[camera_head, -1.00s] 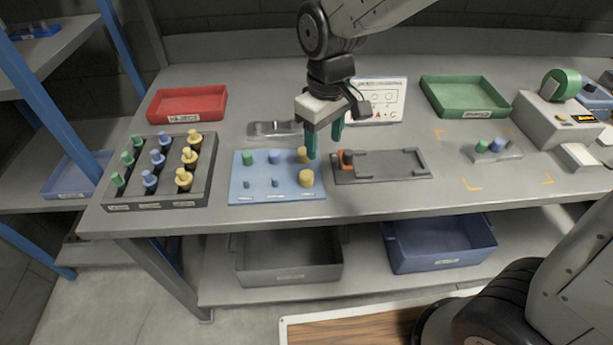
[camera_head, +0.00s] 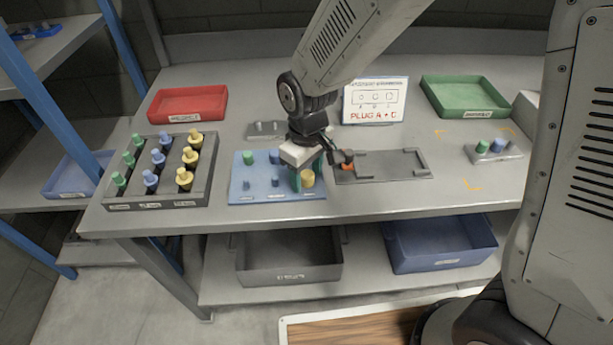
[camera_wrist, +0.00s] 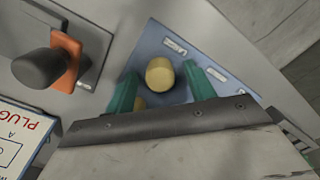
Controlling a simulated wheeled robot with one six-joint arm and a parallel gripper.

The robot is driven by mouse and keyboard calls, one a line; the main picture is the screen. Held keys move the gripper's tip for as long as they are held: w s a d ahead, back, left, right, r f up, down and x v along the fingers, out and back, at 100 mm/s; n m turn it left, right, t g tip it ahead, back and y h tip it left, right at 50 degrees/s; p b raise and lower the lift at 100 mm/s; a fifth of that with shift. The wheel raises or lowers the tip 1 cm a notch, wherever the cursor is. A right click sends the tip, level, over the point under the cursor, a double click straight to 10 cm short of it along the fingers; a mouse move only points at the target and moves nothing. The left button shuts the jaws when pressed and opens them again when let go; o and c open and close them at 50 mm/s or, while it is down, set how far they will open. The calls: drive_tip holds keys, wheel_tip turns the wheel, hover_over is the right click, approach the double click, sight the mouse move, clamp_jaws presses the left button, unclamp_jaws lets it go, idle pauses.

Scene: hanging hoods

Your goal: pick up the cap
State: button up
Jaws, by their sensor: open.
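A yellow cap (camera_head: 308,179) stands at the front right of the blue board (camera_head: 236,187). In the wrist view the same yellow cap (camera_wrist: 160,73) shows between the two teal fingers of my gripper (camera_wrist: 161,80). My gripper (camera_head: 304,172) is open and low over the right side of the board, with one finger partly covering the cap in the head view. Whether the fingers touch the cap I cannot tell. A green cap (camera_head: 248,158) and a blue cap (camera_head: 274,156) stand at the board's back.
A grey fixture (camera_head: 390,177) with an orange and dark clamp (camera_wrist: 66,62) lies close right of the board. A rack (camera_head: 158,205) of several colored plugs stands left. A red tray (camera_head: 187,92), a green tray (camera_head: 452,83) and a "PLUG A + C" sign (camera_head: 374,88) stand behind.

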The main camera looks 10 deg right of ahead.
drive_tip(key=c, duration=1)
drive_tip(key=shift+r, duration=0.15)
